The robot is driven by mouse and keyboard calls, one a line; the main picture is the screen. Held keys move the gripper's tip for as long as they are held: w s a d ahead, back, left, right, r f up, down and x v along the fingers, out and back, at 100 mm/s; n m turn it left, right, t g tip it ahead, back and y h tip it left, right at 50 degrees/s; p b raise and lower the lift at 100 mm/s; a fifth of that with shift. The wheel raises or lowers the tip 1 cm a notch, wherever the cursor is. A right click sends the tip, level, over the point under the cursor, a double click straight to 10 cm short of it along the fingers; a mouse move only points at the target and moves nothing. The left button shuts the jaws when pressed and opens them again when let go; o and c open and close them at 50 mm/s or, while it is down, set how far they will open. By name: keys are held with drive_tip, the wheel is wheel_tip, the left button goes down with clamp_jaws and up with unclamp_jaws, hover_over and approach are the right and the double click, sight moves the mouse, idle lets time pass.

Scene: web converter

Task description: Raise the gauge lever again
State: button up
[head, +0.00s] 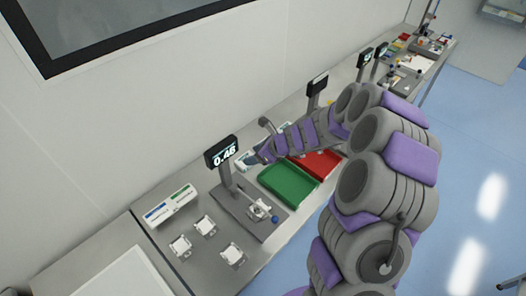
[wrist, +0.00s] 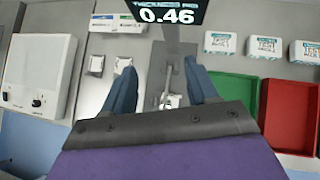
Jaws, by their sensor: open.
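The gauge stands on a grey base plate (head: 238,212) on the bench, with a black display (head: 222,152) on a post reading 0.46. Its lever shows a blue ball knob (head: 275,219) at the low front right of the metal fixture (head: 260,209). The display also shows at the top of the wrist view (wrist: 165,13). There the metal fixture (wrist: 170,99) lies between my finger tips, and the knob seems hidden by my gripper's body. My gripper (wrist: 158,80) is open and empty. In the head view my gripper (head: 256,158) is beside the display, apart from the lever.
A green tray (head: 288,184) and a red tray (head: 318,162) sit right of the gauge. The wall is close behind. More gauges stand farther along the bench.

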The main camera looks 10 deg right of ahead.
drive_tip(key=shift+v, duration=2.2)
drive_tip(key=shift+a, duration=0.1)
drive_tip(key=s+a+f+n+g+b, duration=0.15)
drive_tip(key=s+a+n+b, duration=0.25)
drive_tip(key=s+n+b, duration=0.4)
drive_tip(key=s+a+n+g+b, duration=0.3)
drive_tip(key=s+n, duration=0.3)
drive_tip(key=s, duration=0.5)
drive_tip(key=s+d+f+n+g+h+b, duration=0.1)
drive_tip(key=s+d+f+n+h+b, duration=0.1)
drive_tip(key=s, duration=0.5)
drive_tip(key=s+d+f+n+h+b, duration=0.2)
drive_tip(key=s+d+f+n+b, duration=0.1)
drive_tip(key=s+d+n+b, duration=0.2)
drive_tip(key=s+d+f+n+g+h+b, duration=0.1)
drive_tip(key=s+d+f+n+h+b, duration=0.2)
drive_tip(key=s, duration=0.6)
drive_tip(key=shift+s+d+f+n+g+b, duration=0.15)
drive_tip(key=shift+s+f+n+g+b, duration=0.15)
drive_tip(key=shift+n+b, duration=0.6)
drive_tip(key=shift+w+f, duration=0.1)
